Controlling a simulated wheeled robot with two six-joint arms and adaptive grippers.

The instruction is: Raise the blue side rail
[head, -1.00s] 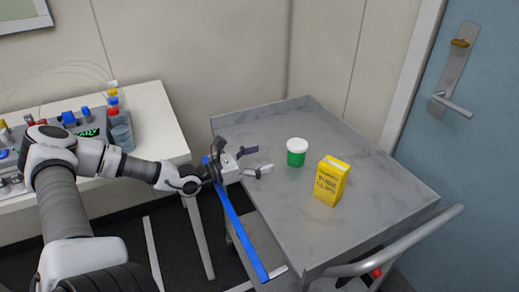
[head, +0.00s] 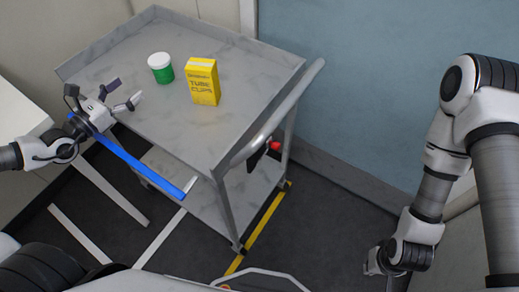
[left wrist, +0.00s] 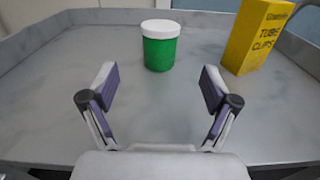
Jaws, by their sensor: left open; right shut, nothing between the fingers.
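The blue side rail (head: 145,166) is a long straight bar along the left outer side of the grey cart (head: 140,44). Its far end is partly hidden by my left gripper (head: 123,94) and wrist. My left gripper is open and empty at the cart's left edge, above the rail's far end, with its fingers pointing over the cart top. In the left wrist view its two fingers (left wrist: 158,86) are spread, and the rail is not visible there. My right gripper (head: 389,280) is shut, low at the bottom right, far from the rail and partly cut off.
A green jar with a white lid (head: 160,68) and a yellow tube clips box (head: 203,82) stand on the cart top. The cart has a grey push handle (head: 283,112) at its right end. A white bench (head: 22,122) stands at the left. Floor is open right of the cart.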

